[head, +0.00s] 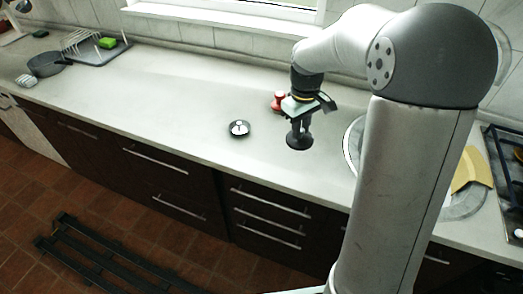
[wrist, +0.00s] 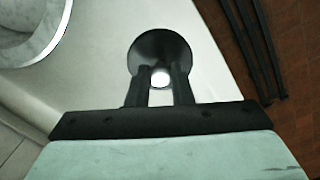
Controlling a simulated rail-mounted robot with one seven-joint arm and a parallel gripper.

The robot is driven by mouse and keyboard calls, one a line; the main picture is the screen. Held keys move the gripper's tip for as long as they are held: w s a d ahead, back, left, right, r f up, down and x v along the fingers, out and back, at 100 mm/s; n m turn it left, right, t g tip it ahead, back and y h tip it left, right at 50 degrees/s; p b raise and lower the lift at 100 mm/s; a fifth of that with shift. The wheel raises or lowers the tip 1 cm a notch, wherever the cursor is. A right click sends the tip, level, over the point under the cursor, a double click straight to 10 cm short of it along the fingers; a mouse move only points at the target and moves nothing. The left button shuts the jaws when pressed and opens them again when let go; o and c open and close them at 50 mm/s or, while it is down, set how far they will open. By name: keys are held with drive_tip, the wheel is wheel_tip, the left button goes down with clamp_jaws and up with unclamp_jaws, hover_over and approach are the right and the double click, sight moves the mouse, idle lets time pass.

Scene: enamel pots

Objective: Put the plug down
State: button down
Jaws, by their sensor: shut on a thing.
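My gripper (head: 299,122) is shut on the plug (head: 299,140), a dark round disc with a small knob, and holds it low over the white counter (head: 190,95). In the wrist view the two fingers (wrist: 160,75) grip the pale knob, with the plug's dark disc (wrist: 160,45) spread out beyond them. I cannot tell whether the plug touches the counter. The fingers hide part of the knob.
A dark disc with a bright knob (head: 239,128) lies on the counter to the left of the plug. A red object (head: 279,98) stands behind my gripper. A round basin (wrist: 58,38) lies to the right in the head view, partly behind my arm. The left counter is mostly clear.

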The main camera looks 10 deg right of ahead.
drive_tip(key=n+b, duration=0.1)
drive_tip(key=s+n+b, duration=0.1)
drive_tip(key=shift+s+d+r+b, duration=0.1)
drive_tip(key=shift+s+r+b, duration=0.2)
drive_tip(key=shift+r, duration=0.1)
drive_tip(key=shift+w+n, duration=0.1)
drive_tip(key=shift+n, duration=0.2)
drive_tip(key=w+a+f+p, duration=0.1)
drive_tip(key=w+f, duration=0.2)
drive_tip(key=w, duration=0.1)
drive_tip(key=w+a+f+p, duration=0.1)
drive_tip(key=w+f, duration=0.2)
drive_tip(key=w, duration=0.2)
drive_tip(key=w+a+f+p, duration=0.1)
drive_tip(key=w+f+p, duration=0.1)
drive_tip(key=w+f, duration=0.1)
drive_tip(key=shift+w+f, duration=0.3)
drive_tip(key=shift+w, duration=0.35)
drive_tip(key=shift+f, duration=1.45)
drive_tip(key=shift+f, duration=0.1)
